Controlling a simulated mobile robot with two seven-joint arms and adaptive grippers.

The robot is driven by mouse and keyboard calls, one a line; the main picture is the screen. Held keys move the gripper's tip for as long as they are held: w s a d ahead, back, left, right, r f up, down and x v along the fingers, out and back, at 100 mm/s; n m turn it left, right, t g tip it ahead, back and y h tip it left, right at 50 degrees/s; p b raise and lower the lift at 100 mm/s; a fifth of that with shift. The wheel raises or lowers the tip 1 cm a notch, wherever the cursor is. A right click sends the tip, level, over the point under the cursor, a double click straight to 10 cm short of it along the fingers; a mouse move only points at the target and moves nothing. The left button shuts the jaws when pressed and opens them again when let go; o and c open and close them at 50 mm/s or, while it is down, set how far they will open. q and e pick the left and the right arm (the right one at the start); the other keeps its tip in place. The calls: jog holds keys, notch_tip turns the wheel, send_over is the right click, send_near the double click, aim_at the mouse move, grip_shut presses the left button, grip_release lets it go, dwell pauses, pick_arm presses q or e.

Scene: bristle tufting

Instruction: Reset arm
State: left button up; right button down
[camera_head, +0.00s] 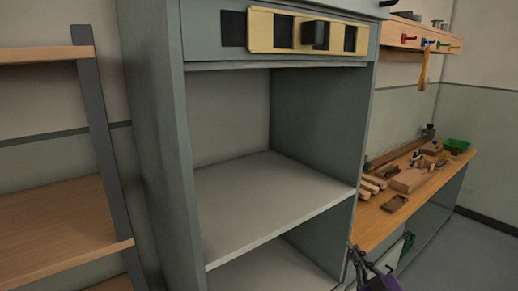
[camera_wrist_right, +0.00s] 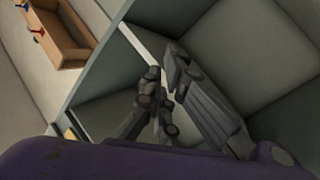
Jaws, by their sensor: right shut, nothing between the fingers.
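My right gripper (camera_head: 358,262) shows at the bottom of the head view, in front of the right side of the grey-green cabinet (camera_head: 155,140). Part of my purple wrist shows below it. In the right wrist view my right gripper (camera_wrist_right: 162,80) has its dark fingers shut with nothing between them, and the cabinet's open compartments (camera_wrist_right: 275,75) lie beyond it. I cannot tell how far the fingers are from the cabinet. My left gripper is in neither view.
The cabinet's middle shelf (camera_head: 270,195) is bare. A yellow slotted panel (camera_head: 285,32) with a dark block is on its upper front. A wooden shelf rack (camera_head: 60,225) stands at left. A wooden workbench (camera_head: 375,225) with tools and blocks stands at right, below a peg rack (camera_head: 405,32).

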jog(key=s+a+f+m+g+h, duration=0.1)
jog(key=s+f+m+g, duration=0.15)
jog(key=s+f, duration=0.7)
jog(key=s+a+f+m+g, duration=0.1)
jog(key=s+a+f+g, duration=0.15)
jog(key=s+f, duration=0.7)
jog(key=s+a+f+m+g, duration=0.2)
jog(key=s+f+m+g, duration=0.1)
jog(key=s+f, duration=1.1)
jog(key=s+g, duration=0.1)
jog(key=s, duration=0.3)
jog(key=shift+f+g+h+p, duration=0.15)
jog(key=shift+g+h+p, duration=0.15)
jog(key=shift+g+p, duration=0.1)
